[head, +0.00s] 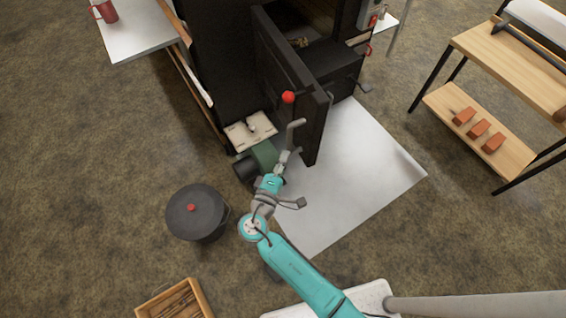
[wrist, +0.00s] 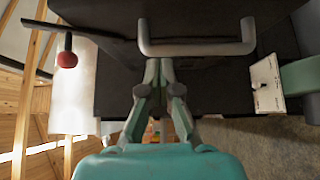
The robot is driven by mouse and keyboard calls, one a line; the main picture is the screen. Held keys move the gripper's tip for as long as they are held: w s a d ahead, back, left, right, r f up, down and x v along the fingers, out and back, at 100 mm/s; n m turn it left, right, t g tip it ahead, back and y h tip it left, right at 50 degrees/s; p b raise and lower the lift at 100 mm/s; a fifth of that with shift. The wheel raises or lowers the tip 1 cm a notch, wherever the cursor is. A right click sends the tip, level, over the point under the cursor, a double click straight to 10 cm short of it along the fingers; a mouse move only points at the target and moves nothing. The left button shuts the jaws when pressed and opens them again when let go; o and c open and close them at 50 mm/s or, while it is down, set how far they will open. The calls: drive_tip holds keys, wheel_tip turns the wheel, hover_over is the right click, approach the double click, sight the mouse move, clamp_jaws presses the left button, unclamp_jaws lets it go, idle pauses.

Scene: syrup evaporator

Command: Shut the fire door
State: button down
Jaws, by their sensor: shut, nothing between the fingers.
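The fire door (head: 288,75) is a thick black panel on the dark evaporator firebox. It stands open, swung out toward me, with the opening (head: 300,32) showing behind it. Its grey bar handle (head: 293,133) is on the door's left face; the handle also crosses the wrist view (wrist: 197,48). My gripper (head: 284,157) is shut and empty, close by the handle. In the wrist view its fingertips (wrist: 159,64) are at the handle's left part; I cannot tell whether they touch it.
A green and black device (head: 258,160) and a pale box (head: 250,131) stand left of the door. A lidded black pot (head: 196,214) is farther left. A grey floor sheet (head: 345,185) lies clear at right.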

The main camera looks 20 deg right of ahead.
sight(307, 129)
drive_tip(key=w+d, duration=0.2)
drive_tip(key=d, duration=0.1)
drive_tip(key=w+d, duration=0.3)
drive_tip(key=shift+w+d, duration=0.2)
drive_tip(key=shift+d, duration=0.45)
